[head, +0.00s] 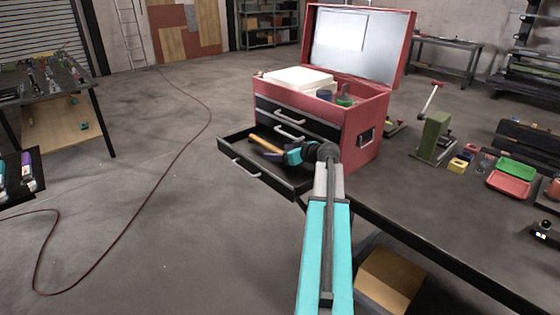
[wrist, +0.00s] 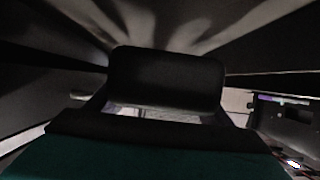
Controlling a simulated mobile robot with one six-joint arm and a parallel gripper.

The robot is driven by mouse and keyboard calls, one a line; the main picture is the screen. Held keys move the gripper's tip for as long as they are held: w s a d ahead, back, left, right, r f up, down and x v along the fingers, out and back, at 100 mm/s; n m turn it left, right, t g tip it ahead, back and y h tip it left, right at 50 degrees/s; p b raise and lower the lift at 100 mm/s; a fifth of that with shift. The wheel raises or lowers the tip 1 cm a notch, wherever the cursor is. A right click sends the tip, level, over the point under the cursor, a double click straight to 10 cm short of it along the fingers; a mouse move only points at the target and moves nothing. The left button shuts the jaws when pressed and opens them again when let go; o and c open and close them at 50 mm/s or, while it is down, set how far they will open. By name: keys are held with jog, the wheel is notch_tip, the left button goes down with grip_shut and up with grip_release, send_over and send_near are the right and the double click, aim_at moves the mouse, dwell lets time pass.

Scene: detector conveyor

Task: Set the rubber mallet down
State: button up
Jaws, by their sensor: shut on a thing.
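The rubber mallet shows by its wooden handle (head: 264,143), which slants over the pulled-out bottom drawer (head: 265,181) of the red toolbox. My gripper (head: 290,156) is shut on the mallet at the right end of the handle, over the drawer's opening. The arm hides part of the drawer, and I cannot tell whether the mallet touches its floor. In the wrist view a dark block (wrist: 165,80) fills the middle, probably the mallet's head. The surroundings there are dark and the fingertips are not clear.
The red toolbox (head: 350,140) stands on the dark workbench (head: 415,205) with its lid (head: 395,50) raised. Its upper drawers are shut, close above the open one. A green press (head: 433,137) and small trays (head: 510,183) stand to the right. Left of the drawer is open floor.

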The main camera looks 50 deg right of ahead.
dwell(0.3)
jog(key=shift+f+p, duration=0.55)
jog(key=shift+f, duration=1.3)
jog(key=o, duration=1.4)
jog(key=shift+f, duration=0.1)
jog(key=shift+s, duration=0.4)
jog(key=b+v, duration=0.4)
jog(key=v, duration=0.7)
jog(key=shift+s+r, duration=0.15)
jog(key=shift+r, duration=0.05)
